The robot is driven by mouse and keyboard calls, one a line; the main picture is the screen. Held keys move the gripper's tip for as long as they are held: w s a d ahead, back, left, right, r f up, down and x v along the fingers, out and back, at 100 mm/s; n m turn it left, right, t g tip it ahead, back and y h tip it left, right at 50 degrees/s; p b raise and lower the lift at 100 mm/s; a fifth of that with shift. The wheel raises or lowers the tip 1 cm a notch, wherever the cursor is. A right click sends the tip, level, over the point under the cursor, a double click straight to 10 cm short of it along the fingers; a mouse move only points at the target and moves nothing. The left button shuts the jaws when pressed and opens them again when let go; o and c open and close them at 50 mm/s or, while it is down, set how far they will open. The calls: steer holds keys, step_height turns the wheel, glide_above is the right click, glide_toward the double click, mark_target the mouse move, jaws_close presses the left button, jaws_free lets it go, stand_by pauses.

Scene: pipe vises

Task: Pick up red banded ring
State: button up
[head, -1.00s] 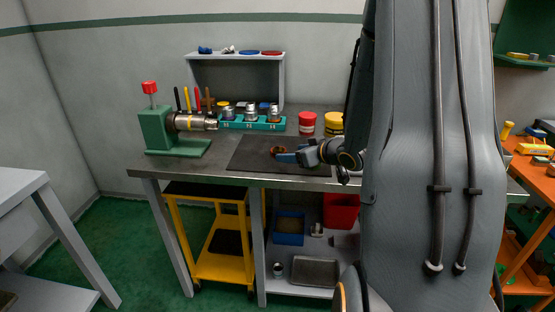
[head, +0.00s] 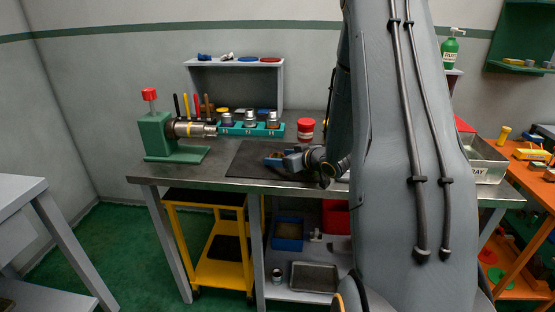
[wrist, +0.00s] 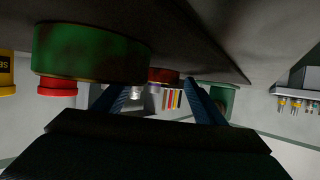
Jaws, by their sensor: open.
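In the wrist view, which looks upside down, a reddish-brown ring (wrist: 163,76) lies on the dark mat (wrist: 215,45), beyond and between my gripper's fingertips; it seems to be the red banded ring. A larger-looking, rusty green-banded piece (wrist: 92,52) is much nearer, beside the left finger in the picture. My gripper (wrist: 157,90) is open, with nothing visibly held between its blue fingers. In the head view my gripper (head: 272,160) is low over the mat (head: 243,160), and its fingers largely hide the rings.
A green vise (head: 158,138) holding a pipe stands at the bench's left. A teal rack (head: 250,129) with several fittings is behind the mat. A red can (head: 306,129) stands behind my gripper. A metal tray (head: 487,165) is at right. The mat's left part is clear.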

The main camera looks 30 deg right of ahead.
steer(key=c, duration=1.2)
steer(key=shift+r, duration=0.1)
